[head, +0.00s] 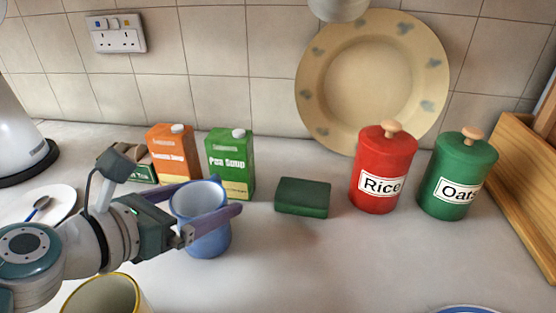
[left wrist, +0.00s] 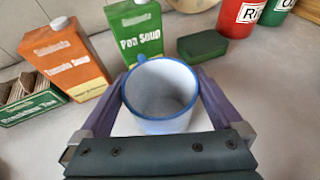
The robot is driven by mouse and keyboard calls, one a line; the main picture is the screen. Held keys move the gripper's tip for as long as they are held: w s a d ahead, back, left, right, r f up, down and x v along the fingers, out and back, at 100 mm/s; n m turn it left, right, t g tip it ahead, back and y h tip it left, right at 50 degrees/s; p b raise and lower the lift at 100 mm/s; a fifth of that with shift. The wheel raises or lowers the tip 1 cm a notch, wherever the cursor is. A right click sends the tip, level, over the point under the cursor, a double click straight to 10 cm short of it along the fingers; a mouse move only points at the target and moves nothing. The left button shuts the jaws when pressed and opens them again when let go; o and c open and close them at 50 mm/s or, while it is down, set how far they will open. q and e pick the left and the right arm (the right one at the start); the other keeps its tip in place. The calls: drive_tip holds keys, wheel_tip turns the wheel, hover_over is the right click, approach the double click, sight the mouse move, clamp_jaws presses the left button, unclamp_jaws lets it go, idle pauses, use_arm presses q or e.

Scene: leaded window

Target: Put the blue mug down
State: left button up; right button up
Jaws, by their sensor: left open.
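The blue mug (head: 208,238) stands upright on the worktop, in front of the green Pea Soup carton. In the left wrist view the mug (left wrist: 160,95) shows its blue rim and pale, empty inside. My left gripper (head: 228,194) is open, with one purple finger on each side of the mug. The left wrist view shows the gripper (left wrist: 160,92) reaching around the mug; whether a finger touches its wall is hard to tell. My right gripper is not in view.
Cartons of Tomato Soup (head: 172,150) and Pea Soup (head: 231,165) stand close behind. A green block (head: 302,197), red Rice jar (head: 382,172) and green Oats jar (head: 457,177) are to the right. A yellow-rimmed vessel (head: 105,295) is in front. The front middle worktop is clear.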

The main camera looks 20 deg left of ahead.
use_arm(q)
drive_tip(key=shift+w, duration=0.1)
drive_tip(key=shift+c, duration=0.2)
drive_tip(key=c, duration=1.2)
drive_tip(key=shift+c, duration=0.6)
drive_tip(key=shift+r, duration=0.15)
